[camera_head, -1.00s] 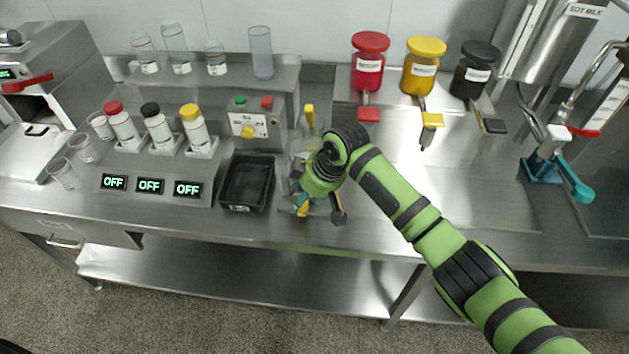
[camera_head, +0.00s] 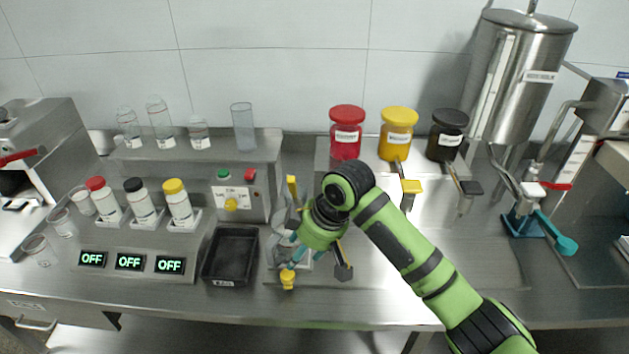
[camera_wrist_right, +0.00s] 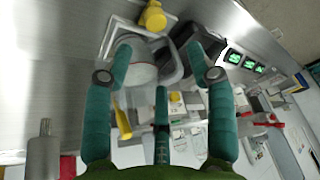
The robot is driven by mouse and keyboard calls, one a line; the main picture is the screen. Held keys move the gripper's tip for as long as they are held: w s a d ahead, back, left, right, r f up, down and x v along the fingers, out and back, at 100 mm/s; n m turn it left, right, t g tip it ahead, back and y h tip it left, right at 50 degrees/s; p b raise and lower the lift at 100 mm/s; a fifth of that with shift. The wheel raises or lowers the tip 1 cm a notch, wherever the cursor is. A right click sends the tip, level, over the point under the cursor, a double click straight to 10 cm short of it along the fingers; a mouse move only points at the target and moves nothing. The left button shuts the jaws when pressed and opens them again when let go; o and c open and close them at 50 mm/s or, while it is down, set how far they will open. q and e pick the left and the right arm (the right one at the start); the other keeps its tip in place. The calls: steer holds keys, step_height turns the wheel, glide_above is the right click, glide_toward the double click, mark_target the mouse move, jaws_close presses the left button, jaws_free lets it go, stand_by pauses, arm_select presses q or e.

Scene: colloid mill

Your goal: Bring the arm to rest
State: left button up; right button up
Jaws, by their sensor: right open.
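My right arm (camera_head: 410,255) is green with dark bands and reaches in from the lower right in the head view. Its gripper (camera_head: 303,258) points down over the counter just right of the black tray. In the wrist view the teal fingers of the right gripper (camera_wrist_right: 158,75) are spread apart with nothing held between them. Beyond them is a clear round vessel (camera_wrist_right: 136,70) with a yellow knob (camera_wrist_right: 153,17); this knob also shows in the head view (camera_head: 288,279). The hand hides much of the vessel in the head view. My left gripper is not in view.
The black tray (camera_head: 231,258) lies left of the hand. Bottles with red, black and yellow caps stand behind displays reading OFF (camera_head: 130,262). Red (camera_head: 347,135), yellow (camera_head: 397,135) and black (camera_head: 446,137) lidded jars stand at the back. The steel counter (camera_head: 450,230) right of the arm is mostly clear.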

steer(key=shift+f, duration=0.1)
steer(key=s+d+f+m+t, duration=0.1)
steer(key=s+d+f+m, duration=0.5)
steer(key=s+d+f, duration=0.45)
steer(key=s+d+f+m+h, duration=0.2)
steer(key=s+d+m, duration=0.1)
steer(key=s+d, duration=0.5)
steer(key=s+d+f+m+h, duration=0.2)
steer(key=s+d, duration=0.5)
steer(key=s, duration=0.1)
step_height(320, 180, down, 25)
steer(key=s, duration=0.3)
steer(key=s+d+f+g+b, duration=0.1)
steer(key=s+d+f, duration=0.2)
steer(key=s+f, duration=1)
steer(key=shift+s+g, duration=0.4)
steer(key=shift+s, duration=0.35)
